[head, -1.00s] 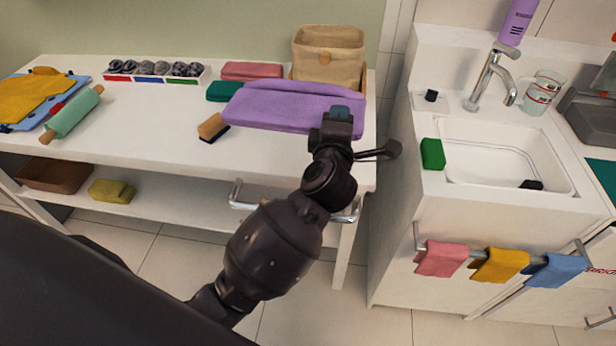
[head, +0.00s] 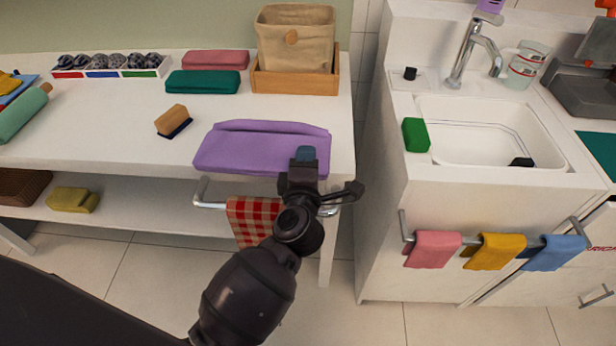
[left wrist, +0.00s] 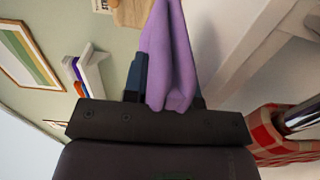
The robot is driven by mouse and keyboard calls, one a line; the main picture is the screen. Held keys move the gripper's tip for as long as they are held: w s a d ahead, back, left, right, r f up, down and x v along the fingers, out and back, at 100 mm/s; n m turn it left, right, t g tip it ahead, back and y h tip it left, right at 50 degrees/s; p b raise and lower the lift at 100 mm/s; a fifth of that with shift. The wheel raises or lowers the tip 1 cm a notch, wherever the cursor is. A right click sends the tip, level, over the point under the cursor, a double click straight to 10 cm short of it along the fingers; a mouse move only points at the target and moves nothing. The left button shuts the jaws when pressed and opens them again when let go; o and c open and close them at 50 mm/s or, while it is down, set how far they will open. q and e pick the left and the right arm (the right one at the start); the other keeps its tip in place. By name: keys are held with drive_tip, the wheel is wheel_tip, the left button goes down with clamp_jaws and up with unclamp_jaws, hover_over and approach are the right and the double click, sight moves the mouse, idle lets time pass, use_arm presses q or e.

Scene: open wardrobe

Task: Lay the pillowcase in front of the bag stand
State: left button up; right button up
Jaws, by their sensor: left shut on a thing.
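The purple folded cloth, which I take as the pillowcase (head: 250,148), is at the table's front right, in front of the bag stand (head: 295,82). The stand is a low wooden frame holding a beige bag (head: 295,38). A bare strip of table separates cloth and stand. My left gripper (head: 306,156) is shut on the cloth's front right edge. The left wrist view shows the cloth (left wrist: 168,50) pinched between the fingers (left wrist: 167,88). I cannot tell whether its near edge touches the table. My right gripper is not in view.
A brush (head: 173,120) lies left of the purple cloth. Green (head: 203,82) and pink (head: 216,60) folded cloths lie left of the stand. A rail with a red checked cloth (head: 253,218) runs along the table front. A sink counter (head: 480,180) stands at the right.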

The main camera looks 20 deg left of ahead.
use_arm(q)
wheel_tip(320, 180, down, 6)
drive_tip(key=shift+r+b, duration=0.25)
drive_tip(key=shift+b, duration=1)
drive_tip(key=shift+f, duration=0.1)
drive_tip(key=o, duration=0.9)
drive_tip(key=v, duration=0.8)
drive_tip(key=p+v, duration=0.1)
drive_tip(key=v, duration=0.3)
drive_tip(key=shift+r, duration=0.25)
